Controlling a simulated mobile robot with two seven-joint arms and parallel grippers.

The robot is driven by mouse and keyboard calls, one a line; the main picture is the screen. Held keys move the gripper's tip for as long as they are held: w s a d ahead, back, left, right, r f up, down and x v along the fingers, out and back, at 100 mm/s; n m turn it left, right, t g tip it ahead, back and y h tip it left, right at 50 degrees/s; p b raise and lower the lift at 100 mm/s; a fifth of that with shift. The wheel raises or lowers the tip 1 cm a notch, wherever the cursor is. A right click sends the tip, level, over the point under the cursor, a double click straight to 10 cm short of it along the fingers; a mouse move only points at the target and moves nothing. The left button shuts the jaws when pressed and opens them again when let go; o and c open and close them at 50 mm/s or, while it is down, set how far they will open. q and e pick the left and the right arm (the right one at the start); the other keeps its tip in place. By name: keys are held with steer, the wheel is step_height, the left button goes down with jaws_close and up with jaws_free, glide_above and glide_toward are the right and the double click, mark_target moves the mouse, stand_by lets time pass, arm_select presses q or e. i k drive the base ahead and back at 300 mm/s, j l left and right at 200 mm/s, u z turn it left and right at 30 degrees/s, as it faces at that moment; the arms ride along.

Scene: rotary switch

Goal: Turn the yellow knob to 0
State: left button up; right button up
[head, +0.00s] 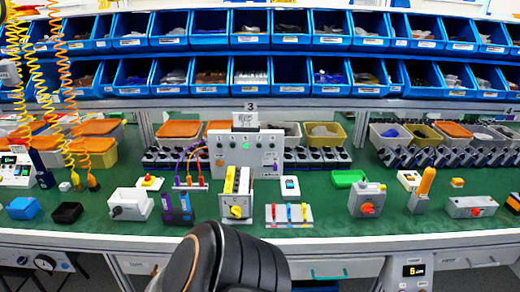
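The yellow knob (236,211) sits on the front of a light grey switch box (246,202) near the front edge of the green bench, slightly left of centre in the head view. The knob is small here, and I cannot read its scale or which mark it points at. Neither gripper shows in the head view. A dark rounded part with a copper-coloured rim, which looks like part of my own arm, is at the bottom centre below the knob, apart from it in the picture.
Upright yellow and white pieces (229,180) stand just behind the knob. Blue-and-purple parts (177,208) stand left; a plate with coloured levers (289,214) lies right. A grey box with a red knob (367,208) is farther right. Coiled yellow cables (60,90) hang at left.

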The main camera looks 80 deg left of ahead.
mark_target(235, 211)
steer(key=u, duration=2.75)
